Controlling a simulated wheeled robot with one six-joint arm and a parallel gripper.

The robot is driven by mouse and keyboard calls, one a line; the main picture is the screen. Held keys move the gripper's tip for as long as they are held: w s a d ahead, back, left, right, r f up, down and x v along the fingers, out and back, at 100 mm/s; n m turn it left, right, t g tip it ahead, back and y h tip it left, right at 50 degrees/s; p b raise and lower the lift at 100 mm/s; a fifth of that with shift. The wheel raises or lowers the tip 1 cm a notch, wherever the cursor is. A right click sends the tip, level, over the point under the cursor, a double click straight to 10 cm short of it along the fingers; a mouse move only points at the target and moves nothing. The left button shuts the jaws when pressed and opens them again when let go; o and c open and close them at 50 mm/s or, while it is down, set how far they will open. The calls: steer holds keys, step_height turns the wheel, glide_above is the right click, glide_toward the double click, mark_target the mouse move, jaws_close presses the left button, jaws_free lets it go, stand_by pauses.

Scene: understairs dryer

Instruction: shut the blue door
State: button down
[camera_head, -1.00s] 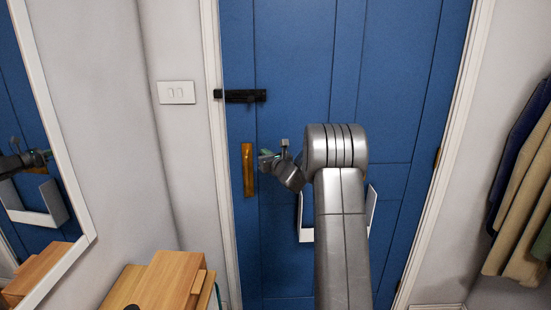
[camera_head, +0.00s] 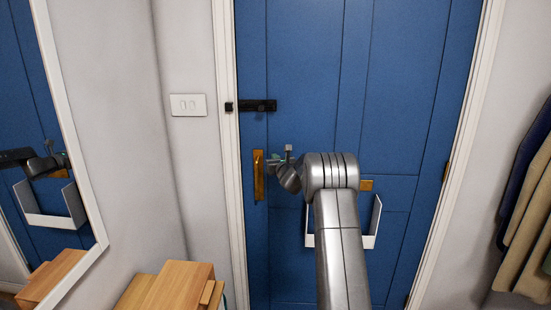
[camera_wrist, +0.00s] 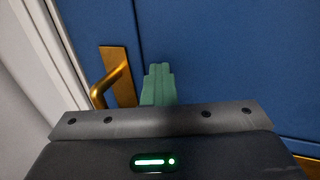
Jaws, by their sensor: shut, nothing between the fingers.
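The blue door (camera_head: 315,60) stands in its white frame, at or close to the frame; I cannot tell whether it is fully shut. Its brass handle plate (camera_head: 258,175) is near the left edge, and in the wrist view the brass lever handle (camera_wrist: 108,86) shows left of my fingers. My gripper (camera_head: 270,161) is just right of the handle plate in the head view, facing the door. In the wrist view its green fingers (camera_wrist: 158,85) are together with nothing between them, and the blue panel lies behind them. Contact with the door cannot be told.
A black bolt (camera_head: 258,105) is above the handle, with its keeper (camera_head: 228,107) on the frame. A white letter tray (camera_head: 369,241) hangs on the door. A mirror (camera_head: 75,150) and wooden furniture (camera_head: 170,287) are at left. Coats (camera_head: 526,215) hang at right.

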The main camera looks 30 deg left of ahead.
steer(key=shift+w+d+r, duration=0.1)
steer(key=shift+w+r, duration=0.05)
steer(key=shift+r, duration=0.4)
steer(key=shift+w+r, duration=0.15)
steer(key=shift+r, duration=0.35)
steer(key=f+b+v, duration=0.2)
steer(key=b+v, duration=0.5)
steer(key=v, duration=0.7)
steer(key=shift+s, duration=0.25)
steer(key=shift+a, duration=0.25)
steer(key=p+x, duration=0.5)
steer(key=x, duration=0.8)
steer(key=shift+w+p, duration=0.3)
steer(key=shift+w, duration=0.15)
steer(key=shift+d, duration=0.1)
